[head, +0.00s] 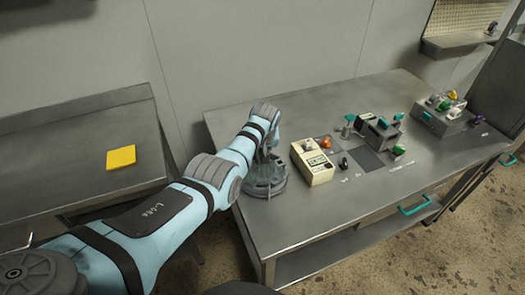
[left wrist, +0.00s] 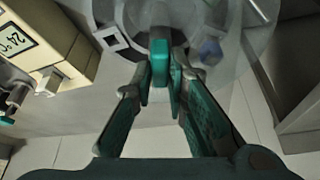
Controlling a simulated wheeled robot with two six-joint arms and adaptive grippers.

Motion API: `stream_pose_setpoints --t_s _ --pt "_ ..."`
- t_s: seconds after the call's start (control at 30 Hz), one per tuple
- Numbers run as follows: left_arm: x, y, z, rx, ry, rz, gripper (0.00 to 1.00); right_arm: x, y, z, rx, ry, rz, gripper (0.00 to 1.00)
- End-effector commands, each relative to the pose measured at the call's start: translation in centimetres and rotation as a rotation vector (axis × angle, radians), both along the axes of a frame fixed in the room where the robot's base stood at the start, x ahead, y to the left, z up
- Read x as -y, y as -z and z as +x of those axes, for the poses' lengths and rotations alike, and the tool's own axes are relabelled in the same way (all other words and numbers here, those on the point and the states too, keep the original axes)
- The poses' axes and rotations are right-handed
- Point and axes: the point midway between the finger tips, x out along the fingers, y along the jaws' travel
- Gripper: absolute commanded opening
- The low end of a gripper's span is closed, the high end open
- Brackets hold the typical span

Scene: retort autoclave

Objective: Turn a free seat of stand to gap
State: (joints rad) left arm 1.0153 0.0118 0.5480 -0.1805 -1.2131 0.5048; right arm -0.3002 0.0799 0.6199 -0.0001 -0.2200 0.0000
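A round grey stand (head: 265,187) is on the near left part of the metal table, partly hidden by my left arm. In the left wrist view its pale, see-through round body (left wrist: 225,75) fills the top, with a white square frame (left wrist: 118,38) and a bluish piece (left wrist: 210,50) on it. My left gripper (left wrist: 160,82) reaches down to the stand. Its fingers are drawn in close on both sides of an upright teal tab (left wrist: 160,60) and look shut on it. Which part of the stand is a gap cannot be made out. My right gripper is not in view.
A cream device with a display (head: 313,163) stands just right of the stand. Beyond it are a dark square mat (head: 363,158), a grey block with teal parts (head: 379,133) and a grey box (head: 440,118). A yellow pad (head: 121,157) lies on the left table. The front table surface is clear.

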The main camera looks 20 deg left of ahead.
Motion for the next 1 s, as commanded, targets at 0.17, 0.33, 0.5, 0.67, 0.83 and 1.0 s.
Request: stream_pose_setpoints --t_s 0.17,0.33,0.5,0.67,0.83,1.0 --pt "0.0 -0.1 0.1 0.002 0.000 0.000 0.33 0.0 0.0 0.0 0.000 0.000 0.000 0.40" --pt "0.0 0.0 0.0 0.000 0.000 0.000 0.33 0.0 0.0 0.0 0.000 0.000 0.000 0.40" --pt "0.1 -0.5 -0.1 0.001 0.000 0.000 0.33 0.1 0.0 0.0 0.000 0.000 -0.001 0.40" --pt "0.5 -2.7 -1.0 0.004 0.000 -0.001 0.33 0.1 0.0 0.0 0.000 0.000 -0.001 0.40" --pt "1.5 -7.3 -2.6 0.004 0.000 -0.001 0.33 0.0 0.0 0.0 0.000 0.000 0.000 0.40" --pt "2.0 -10.4 -3.8 0.001 0.000 0.000 0.33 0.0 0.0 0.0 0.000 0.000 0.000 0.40"
